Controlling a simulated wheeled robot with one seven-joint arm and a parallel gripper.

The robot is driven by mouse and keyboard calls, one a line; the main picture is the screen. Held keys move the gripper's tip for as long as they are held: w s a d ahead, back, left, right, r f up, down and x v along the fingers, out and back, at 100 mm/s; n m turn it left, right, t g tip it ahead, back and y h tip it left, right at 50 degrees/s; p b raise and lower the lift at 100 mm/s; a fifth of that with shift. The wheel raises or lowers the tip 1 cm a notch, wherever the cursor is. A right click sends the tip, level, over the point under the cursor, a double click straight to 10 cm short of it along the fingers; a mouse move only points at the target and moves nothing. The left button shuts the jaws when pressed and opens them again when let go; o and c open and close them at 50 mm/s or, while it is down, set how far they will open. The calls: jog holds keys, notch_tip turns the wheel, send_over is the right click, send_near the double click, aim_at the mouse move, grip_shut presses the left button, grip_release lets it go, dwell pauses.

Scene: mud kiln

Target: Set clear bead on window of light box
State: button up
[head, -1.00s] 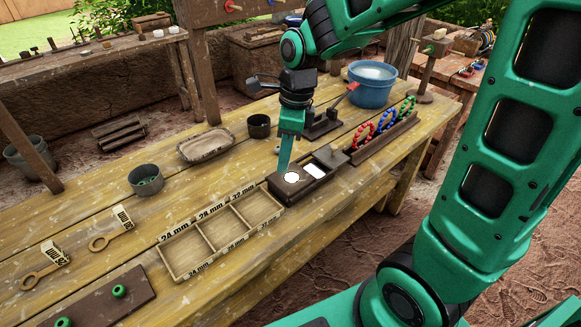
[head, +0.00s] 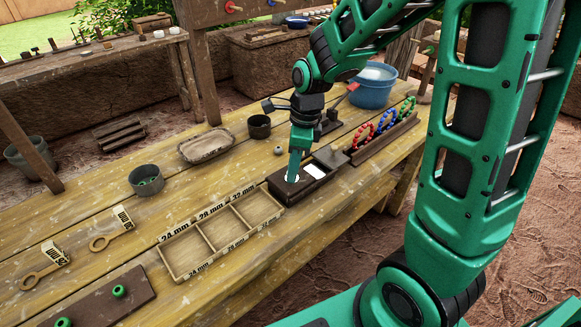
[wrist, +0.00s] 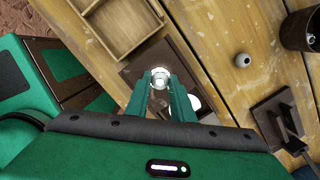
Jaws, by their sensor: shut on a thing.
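The light box (head: 280,190) is a dark wooden box on the bench, with a bright round window (head: 293,178) in its top. My gripper (head: 292,179) points down over that window, and its fingertips partly cover it. In the wrist view my gripper (wrist: 160,80) is shut on a small clear bead (wrist: 160,82), which shows as a glassy ring between the fingertips. The bead is over or at the bright window; I cannot tell whether it touches it. In the head view the fingers hide the bead.
A wooden sorting tray (head: 222,262) with size labels lies left of the light box. A grey ball (head: 278,150) and a dark cup (head: 259,126) stand behind.

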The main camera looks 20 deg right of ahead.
jog(key=o, duration=1)
notch_tip(320, 180, up, 12)
jog(key=d, duration=0.2)
jog(key=s+d+f+n, duration=0.1)
jog(key=s+d+n, duration=0.6)
jog(key=s, duration=0.4)
jog(key=s+d+f+n+h, duration=0.1)
jog(key=s+d+f+n, duration=0.1)
jog(key=s+d+n, duration=0.5)
jog(key=s+n, duration=0.3)
jog(key=s, duration=0.2)
jog(key=shift+d+f+g, duration=0.15)
jog(key=shift+d+g, duration=0.15)
jog(key=shift+d, duration=0.1)
jog(key=shift+s, duration=0.1)
